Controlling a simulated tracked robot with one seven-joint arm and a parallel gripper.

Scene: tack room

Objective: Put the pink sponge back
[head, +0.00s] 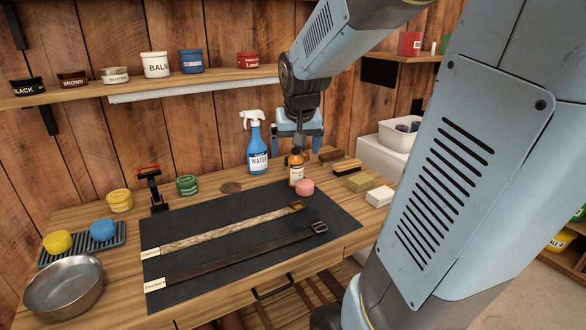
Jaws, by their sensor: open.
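The pink sponge (304,187) is a small round piece. It lies at the far right part of the dark mat (200,250), right beside an amber bottle (296,168). A grey ribbed tray (80,248) at the left of the bench holds a yellow sponge (58,242) and a blue sponge (103,229). My gripper (297,140) points down with its fingers apart. In the picture it is above the amber bottle and the pink sponge, and nothing shows between the fingers. Its exact depth relative to the bottle is hard to tell.
Two straps (240,252) lie across the mat. A blue spray bottle (256,148) stands left of the amber bottle. Brushes and blocks (380,196) lie at the right. A metal bowl (63,287) is at the front left. A shelf (120,93) with jars runs above.

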